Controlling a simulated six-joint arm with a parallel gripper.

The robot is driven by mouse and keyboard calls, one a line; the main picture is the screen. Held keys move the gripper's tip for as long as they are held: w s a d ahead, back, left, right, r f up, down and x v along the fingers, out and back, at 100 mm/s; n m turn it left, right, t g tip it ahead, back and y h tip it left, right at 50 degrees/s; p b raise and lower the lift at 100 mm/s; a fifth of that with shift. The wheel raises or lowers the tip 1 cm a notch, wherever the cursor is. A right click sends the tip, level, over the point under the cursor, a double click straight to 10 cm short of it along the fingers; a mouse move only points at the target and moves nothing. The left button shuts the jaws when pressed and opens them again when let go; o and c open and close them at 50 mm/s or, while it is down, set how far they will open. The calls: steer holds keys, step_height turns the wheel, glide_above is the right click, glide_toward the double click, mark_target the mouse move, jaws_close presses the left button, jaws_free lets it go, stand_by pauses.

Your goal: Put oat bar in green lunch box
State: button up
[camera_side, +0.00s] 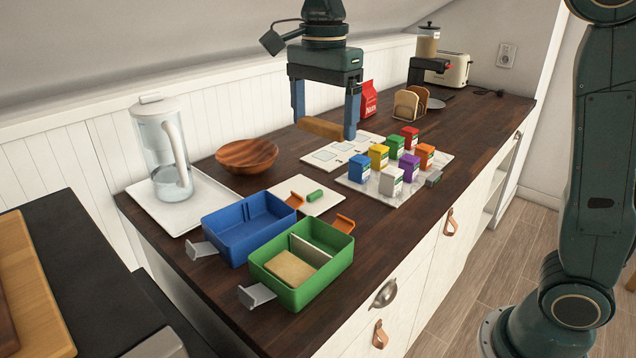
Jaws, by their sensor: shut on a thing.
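My gripper (326,126) is shut on the tan oat bar (318,127), which lies level between its two blue fingers. It holds the bar above the counter, behind and to the right of the lunch boxes. The green lunch box (326,281) stands open at the front of the counter. A pale divider splits it, and a tan slab like bread (288,268) lies in its near-left compartment. The compartment beyond the divider looks empty, though its floor is partly hidden.
An open blue lunch box (238,246) stands beside the green one. A wooden bowl (247,155) and glass pitcher (160,150) are at the left. Several coloured cartons (379,156) stand on a pale board. A small green piece (314,195) lies on a white board.

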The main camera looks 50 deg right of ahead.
steer(key=shift+s, duration=0.1)
step_height(320, 180, down, 16)
steer(key=shift+r, duration=0.15)
stand_by(0.6)
steer(key=shift+f, duration=2.15)
steer(key=shift+f, duration=0.65)
steer(key=o, duration=0.9)
steer(key=shift+s, duration=0.1)
steer(key=shift+r, duration=0.1)
